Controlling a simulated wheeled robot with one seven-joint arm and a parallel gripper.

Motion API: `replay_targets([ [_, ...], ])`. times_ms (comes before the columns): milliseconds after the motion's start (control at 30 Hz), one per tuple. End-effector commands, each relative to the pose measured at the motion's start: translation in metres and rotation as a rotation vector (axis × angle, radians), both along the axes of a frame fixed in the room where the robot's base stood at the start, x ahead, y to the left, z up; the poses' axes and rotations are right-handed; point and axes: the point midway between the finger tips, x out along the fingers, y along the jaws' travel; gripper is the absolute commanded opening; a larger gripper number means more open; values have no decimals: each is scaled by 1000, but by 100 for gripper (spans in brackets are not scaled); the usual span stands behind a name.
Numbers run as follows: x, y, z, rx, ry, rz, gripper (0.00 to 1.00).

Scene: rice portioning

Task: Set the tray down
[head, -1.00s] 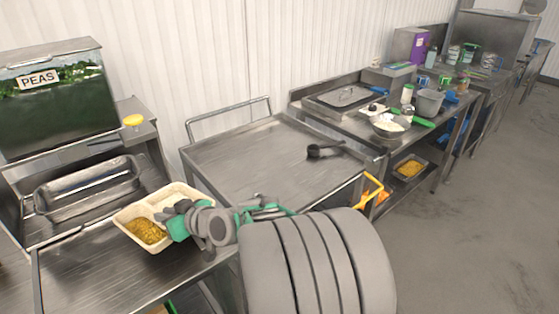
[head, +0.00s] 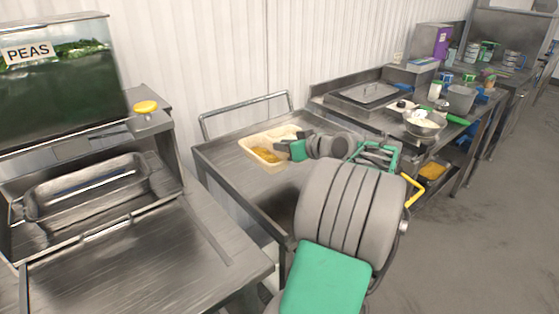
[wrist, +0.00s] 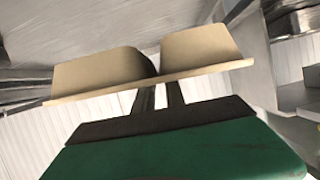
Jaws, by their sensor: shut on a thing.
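The cream tray (head: 249,143) has compartments, and one of them holds yellow-brown food. In the head view it is over the left part of the steel cart (head: 222,170). My gripper (head: 284,149) is shut on the tray's right edge. The wrist view shows the tray's underside (wrist: 100,72) and rim, with the gripper fingers (wrist: 160,97) at the rim. I cannot tell whether the tray touches the cart top. My arm hides part of the cart's right side.
A steel counter (head: 150,255) with a metal pan (head: 85,185) and a PEAS bin (head: 60,85) stands at left. A yellow button (head: 145,107) sits beside the bin. At right, another table holds a bowl (head: 424,123) and a lidded pan (head: 366,94). The cart has a back rail (head: 245,108).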

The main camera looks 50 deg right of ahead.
Motion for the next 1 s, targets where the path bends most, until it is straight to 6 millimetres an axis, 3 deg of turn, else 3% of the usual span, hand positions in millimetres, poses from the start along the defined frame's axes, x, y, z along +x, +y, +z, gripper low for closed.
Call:
replay_targets([
  [100,29,-13,-21,4,0,4,0],
  [300,55,-27,-56,-1,-1,3,0],
  [467,65,-31,-71,0,-1,4,0],
  [600,63,-31,-95,1,0,3,0],
  [900,63,-31,-100,-3,-2,2,0],
  [933,63,-31,-101,-1,0,3,16],
  [1000,63,-31,-100,-1,0,3,21],
])
